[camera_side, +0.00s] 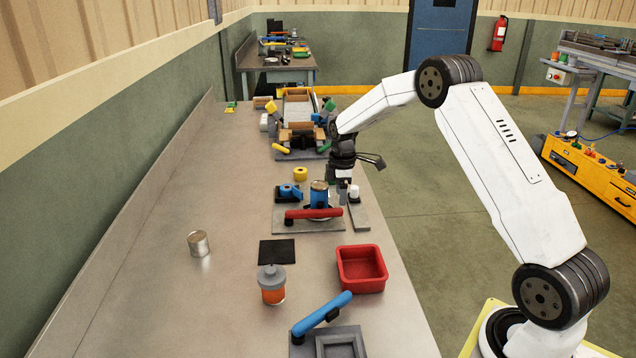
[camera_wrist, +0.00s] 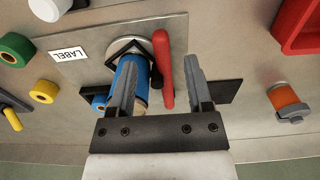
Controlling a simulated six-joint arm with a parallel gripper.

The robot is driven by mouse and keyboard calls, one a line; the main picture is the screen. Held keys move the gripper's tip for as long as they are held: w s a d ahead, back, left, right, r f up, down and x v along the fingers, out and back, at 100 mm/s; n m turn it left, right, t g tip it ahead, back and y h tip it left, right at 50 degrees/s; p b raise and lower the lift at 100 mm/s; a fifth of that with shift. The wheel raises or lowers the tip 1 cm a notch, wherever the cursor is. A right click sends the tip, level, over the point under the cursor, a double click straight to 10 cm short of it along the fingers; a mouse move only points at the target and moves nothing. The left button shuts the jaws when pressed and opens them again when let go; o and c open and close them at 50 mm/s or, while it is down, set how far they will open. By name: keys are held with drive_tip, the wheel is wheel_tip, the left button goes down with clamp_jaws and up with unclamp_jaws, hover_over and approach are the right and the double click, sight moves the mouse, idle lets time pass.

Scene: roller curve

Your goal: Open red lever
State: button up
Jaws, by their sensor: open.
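The red lever (camera_side: 313,213) lies roughly level across a grey base plate (camera_side: 300,225) beside a blue cylinder (camera_side: 319,197). In the wrist view the red lever (camera_wrist: 165,72) runs up and down the picture, in the gap between my fingers. My gripper (camera_wrist: 159,62) is open with nothing held. Its left finger overlaps the blue cylinder (camera_wrist: 131,75) in that view; its right finger is to the right of the lever. In the side view my gripper (camera_side: 344,182) hangs just behind the lever's right end. I cannot tell its exact height above the lever.
A red bin (camera_side: 361,268), a black mat (camera_side: 277,251) and an orange jar (camera_side: 271,284) stand in front of the plate. A blue lever (camera_side: 322,313) is nearest the camera. A metal can (camera_side: 198,243) stands left, with free bench around it.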

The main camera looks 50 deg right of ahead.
sight(340, 208)
drive_tip(key=shift+f, duration=2.6)
clamp_jaws()
